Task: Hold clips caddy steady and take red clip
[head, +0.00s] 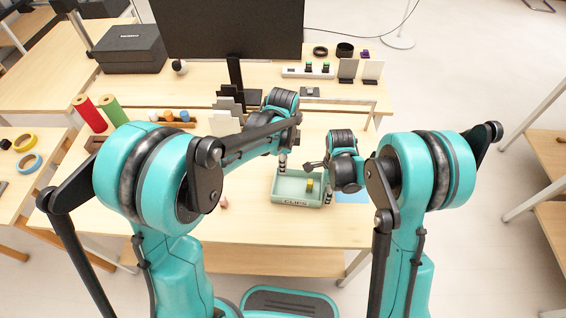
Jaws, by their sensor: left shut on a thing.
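The clips caddy (297,204) is a pale green open tray marked "CLIPS", lying flat on the front table. A yellow clip-like piece (309,185) and a small olive piece (283,187) are inside it. I cannot make out a red clip in it; my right arm covers part of its right side. My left gripper (283,165) reaches down to the caddy's back-left rim and is shut on it. My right gripper (314,165) is over the caddy's back edge; its fingers are too small to tell open from shut.
A small pinkish object (223,202) lies on the table left of the caddy. A blue sheet (352,196) is to its right. Behind stand a wooden holder (180,124) with small pots, grey upright panels (229,104) and a monitor (230,28). The table front is clear.

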